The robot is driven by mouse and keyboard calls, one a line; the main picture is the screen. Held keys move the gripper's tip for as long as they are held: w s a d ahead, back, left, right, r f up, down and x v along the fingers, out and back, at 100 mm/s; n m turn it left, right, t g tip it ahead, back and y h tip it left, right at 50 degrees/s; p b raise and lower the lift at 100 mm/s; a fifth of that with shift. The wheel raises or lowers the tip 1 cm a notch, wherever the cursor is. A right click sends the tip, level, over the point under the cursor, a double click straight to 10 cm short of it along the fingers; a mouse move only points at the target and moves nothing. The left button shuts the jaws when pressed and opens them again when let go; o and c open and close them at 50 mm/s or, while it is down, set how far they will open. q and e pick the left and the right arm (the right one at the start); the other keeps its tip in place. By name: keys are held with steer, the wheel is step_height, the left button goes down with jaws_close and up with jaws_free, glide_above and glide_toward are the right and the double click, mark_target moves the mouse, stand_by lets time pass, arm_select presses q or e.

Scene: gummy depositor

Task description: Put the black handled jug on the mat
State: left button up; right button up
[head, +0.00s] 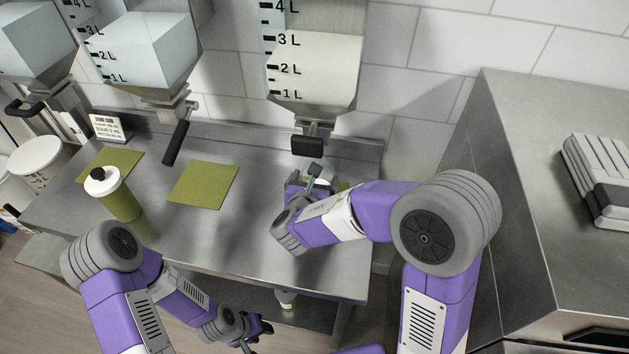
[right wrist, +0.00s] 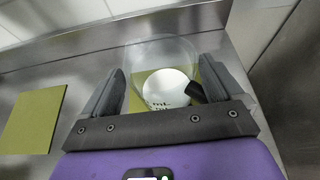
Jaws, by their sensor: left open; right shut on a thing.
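The clear jug (right wrist: 150,52) with a black handle (right wrist: 196,92) is between the fingers of my right gripper (right wrist: 165,88), which is shut on it. A white round surface with dark lettering shows inside the jug. An olive mat (right wrist: 208,74) shows beside and behind the jug; I cannot tell whether the jug touches it. In the head view my right gripper (head: 312,182) is low over the right end of the steel table, and my arm hides most of the jug. My left gripper (head: 250,332) is open and empty, low in front of the table.
The table (head: 240,235) also bears an olive mat (head: 203,185) in the middle, another mat (head: 110,164) at left, and an olive bottle (head: 120,200) with a black-knobbed white top. Depositor hoppers (head: 315,75) hang above. A steel cabinet (head: 520,160) stands at right.

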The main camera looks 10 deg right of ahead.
steer(key=shift+r, duration=0.15)
steer(key=o, duration=1.3)
steer(key=shift+f, duration=0.2)
steer(key=shift+s+a+r, duration=0.2)
steer(key=shift+s+r, duration=0.15)
steer(key=p+v, duration=0.1)
steer(key=v, duration=1)
steer(key=shift+s+p, duration=0.15)
steer(key=shift+p, duration=0.2)
